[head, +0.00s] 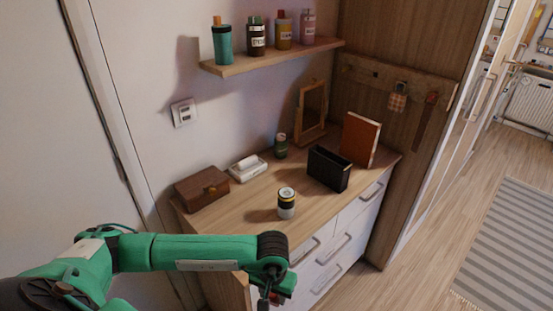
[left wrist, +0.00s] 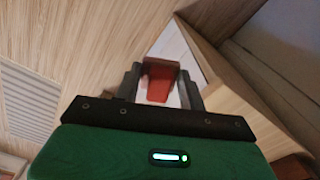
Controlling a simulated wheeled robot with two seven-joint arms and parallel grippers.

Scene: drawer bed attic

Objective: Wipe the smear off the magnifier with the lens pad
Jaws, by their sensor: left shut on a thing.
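My left gripper (left wrist: 160,88) is shut on a small red piece (left wrist: 158,80), which looks like the lens pad; its shape is partly hidden by the fingers. In the head view the left gripper (head: 272,298) is at the bottom, low in front of the dresser and apart from its top. A short upright cylinder (head: 286,203) with black, yellow and pale bands stands near the dresser top's front edge. It may be the magnifier, but I cannot be sure. No smear can be made out. My right gripper is not in view.
The dresser top (head: 245,205) holds a brown box (head: 202,188), a white tray (head: 247,170), a green bottle (head: 281,146), a black open box (head: 328,168), an orange-brown book (head: 360,139) and a framed mirror (head: 312,110). Its front left is clear. A shelf (head: 270,58) with bottles hangs above.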

